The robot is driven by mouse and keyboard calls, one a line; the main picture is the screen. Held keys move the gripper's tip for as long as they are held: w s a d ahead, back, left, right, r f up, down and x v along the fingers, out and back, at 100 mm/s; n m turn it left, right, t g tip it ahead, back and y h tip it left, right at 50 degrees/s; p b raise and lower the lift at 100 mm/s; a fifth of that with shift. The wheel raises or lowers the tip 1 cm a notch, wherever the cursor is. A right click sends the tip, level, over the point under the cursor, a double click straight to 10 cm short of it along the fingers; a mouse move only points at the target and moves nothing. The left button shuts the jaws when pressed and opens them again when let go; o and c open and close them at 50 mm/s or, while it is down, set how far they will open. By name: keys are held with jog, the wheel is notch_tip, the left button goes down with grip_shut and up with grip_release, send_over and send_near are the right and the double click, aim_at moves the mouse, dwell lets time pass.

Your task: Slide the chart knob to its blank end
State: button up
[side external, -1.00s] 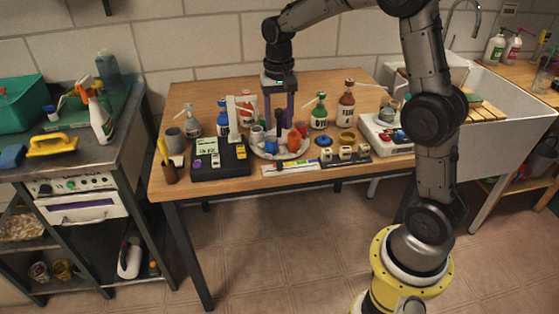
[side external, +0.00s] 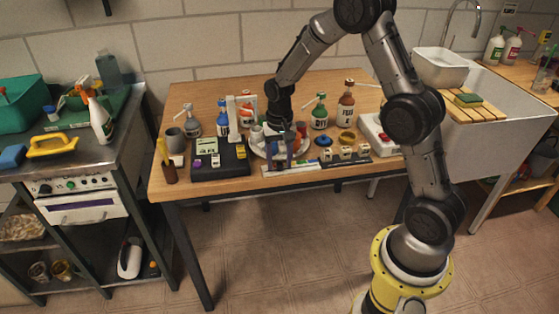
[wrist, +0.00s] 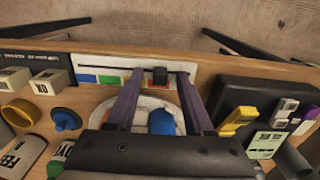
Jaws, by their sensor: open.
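The black knob (wrist: 160,76) sits on the slot, right of the chart's middle in the wrist view. My gripper (wrist: 160,73) is open, its two purple fingers either side of the knob with visible gaps. In the side view my gripper (side external: 281,164) is low over the chart.
A round plate (side external: 257,148) holding small items, including a blue one (wrist: 161,122), lies behind the chart. A black box (side external: 232,161) stands on one side and white blocks on a dark strip (side external: 345,160) on the other. Several bottles stand farther back.

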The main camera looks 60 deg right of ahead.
grip_shut()
dwell(0.3)
dwell(1.2)
